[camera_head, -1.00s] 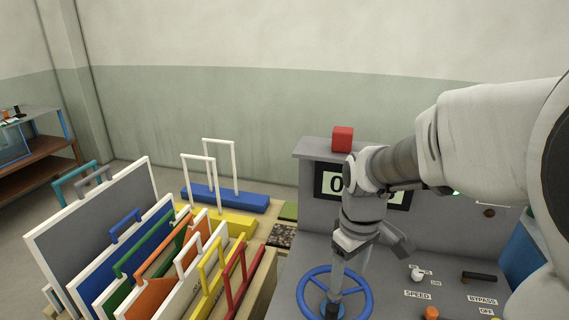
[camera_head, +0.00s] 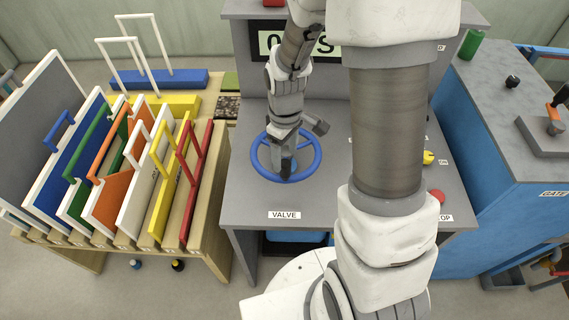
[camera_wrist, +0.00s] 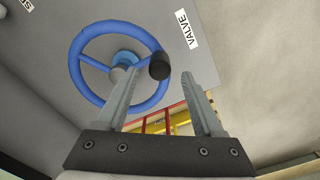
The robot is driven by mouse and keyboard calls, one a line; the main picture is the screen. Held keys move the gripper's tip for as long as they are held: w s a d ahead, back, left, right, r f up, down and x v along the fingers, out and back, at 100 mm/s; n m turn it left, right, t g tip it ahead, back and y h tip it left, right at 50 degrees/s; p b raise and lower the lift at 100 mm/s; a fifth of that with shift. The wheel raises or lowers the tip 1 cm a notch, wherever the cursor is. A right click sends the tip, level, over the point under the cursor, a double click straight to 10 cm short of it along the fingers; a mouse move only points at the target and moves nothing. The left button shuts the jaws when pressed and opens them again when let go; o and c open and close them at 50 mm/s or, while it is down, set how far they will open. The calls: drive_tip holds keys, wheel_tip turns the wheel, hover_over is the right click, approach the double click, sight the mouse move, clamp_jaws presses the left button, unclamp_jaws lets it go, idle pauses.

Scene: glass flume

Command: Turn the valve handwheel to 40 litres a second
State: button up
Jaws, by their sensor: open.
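The blue valve handwheel (camera_head: 258,156) lies on the grey console top, behind the "VALVE" label (camera_head: 284,215). In the wrist view the wheel (camera_wrist: 78,62) shows its spokes, hub and a dark knob (camera_wrist: 159,66) on its rim. My gripper (camera_head: 287,168) is over the wheel, pointing down. In the wrist view my gripper (camera_wrist: 162,82) is open, its two fingers apart, with the dark knob showing between the fingertips. I cannot tell if a finger touches it. The display (camera_head: 270,45) is partly hidden by my arm; a "0" and an "S" show.
A wooden rack (camera_head: 215,190) of coloured framed panels stands left of the console. A yellow knob (camera_head: 428,157) and a red button (camera_head: 437,196) lie right of my arm. A blue bench (camera_head: 480,190) stands at the right. The console's front left top is clear.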

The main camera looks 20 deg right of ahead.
sight(285, 162)
drive_tip(key=shift+f, duration=2.85)
clamp_jaws()
